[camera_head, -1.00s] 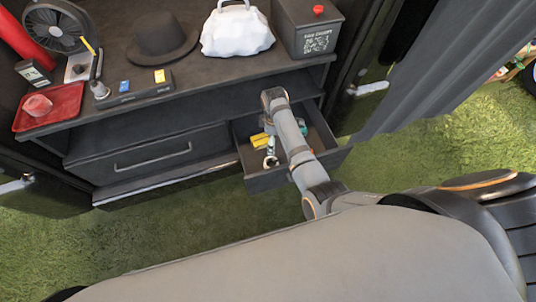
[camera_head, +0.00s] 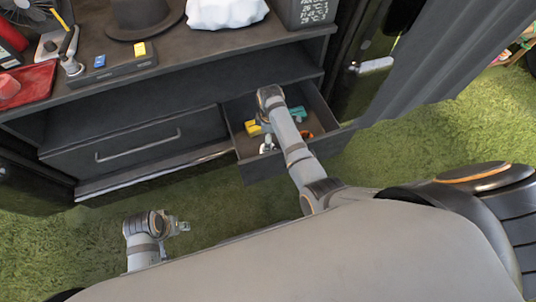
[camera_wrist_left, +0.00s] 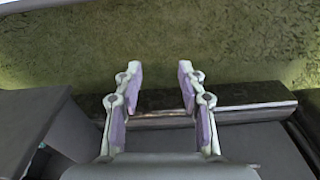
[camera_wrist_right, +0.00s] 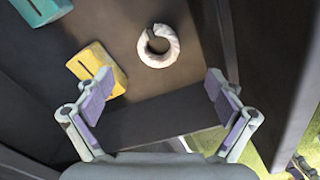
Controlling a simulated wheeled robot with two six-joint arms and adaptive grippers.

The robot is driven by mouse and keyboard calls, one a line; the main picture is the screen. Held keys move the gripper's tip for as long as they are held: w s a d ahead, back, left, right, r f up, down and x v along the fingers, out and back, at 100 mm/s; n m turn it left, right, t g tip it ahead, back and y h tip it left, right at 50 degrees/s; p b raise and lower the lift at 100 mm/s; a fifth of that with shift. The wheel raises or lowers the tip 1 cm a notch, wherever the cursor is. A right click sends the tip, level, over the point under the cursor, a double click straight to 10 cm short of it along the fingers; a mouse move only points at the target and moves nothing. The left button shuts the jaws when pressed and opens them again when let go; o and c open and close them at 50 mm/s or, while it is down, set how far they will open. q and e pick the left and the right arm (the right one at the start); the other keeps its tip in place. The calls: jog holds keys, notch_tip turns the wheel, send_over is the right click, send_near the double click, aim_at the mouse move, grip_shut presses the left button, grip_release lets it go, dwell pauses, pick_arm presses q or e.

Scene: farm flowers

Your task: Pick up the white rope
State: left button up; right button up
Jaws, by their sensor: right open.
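The white rope (camera_wrist_right: 158,46) is a small coiled ring on the floor of the open drawer (camera_head: 328,142), seen in the right wrist view. My right gripper (camera_wrist_right: 159,82) is open and empty, its fingers apart below the ring in that picture, not touching it. In the head view my right arm reaches over the drawer and hides part of it; a small whitish shape beside the arm is too unclear to name. My left gripper (camera_wrist_left: 160,72) is open and empty; in the head view it (camera_head: 181,227) is low over the grass, left of the drawer.
Yellow (camera_wrist_right: 98,68) and teal (camera_wrist_right: 40,8) items lie in the drawer near the rope. Drawer walls enclose them. A closed drawer (camera_head: 140,148) is to the left. The bench top (camera_head: 190,50) holds a hat (camera_head: 142,18), a red tray (camera_head: 28,82) and a white bag (camera_head: 226,12).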

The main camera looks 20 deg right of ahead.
notch_tip(320, 180, down, 3)
jog(key=shift+r+b, duration=0.15)
jog(key=shift+b, duration=0.5)
notch_tip(320, 180, down, 2)
jog(key=shift+f+b, duration=0.2)
jog(key=shift+b, duration=0.35)
jog(key=shift+f, duration=0.15)
jog(key=f+b, duration=0.2)
jog(key=f, duration=0.1)
jog(key=f+b, duration=0.1)
jog(key=f, duration=0.1)
jog(key=shift+w+a+f, duration=0.1)
jog(key=shift+w+a, duration=0.15)
pick_arm(q)
jog(key=d+f+t, duration=0.1)
jog(key=w+d+f+t+h, duration=0.1)
jog(key=d, duration=0.1)
jog(key=shift+f+t, duration=0.2)
jog(key=shift+t, duration=0.2)
jog(key=shift+a, duration=0.1)
pick_arm(e)
jog(key=c, duration=1.4)
pick_arm(q)
jog(key=shift+s, duration=0.1)
pick_arm(e)
jog(key=shift+r, duration=0.2)
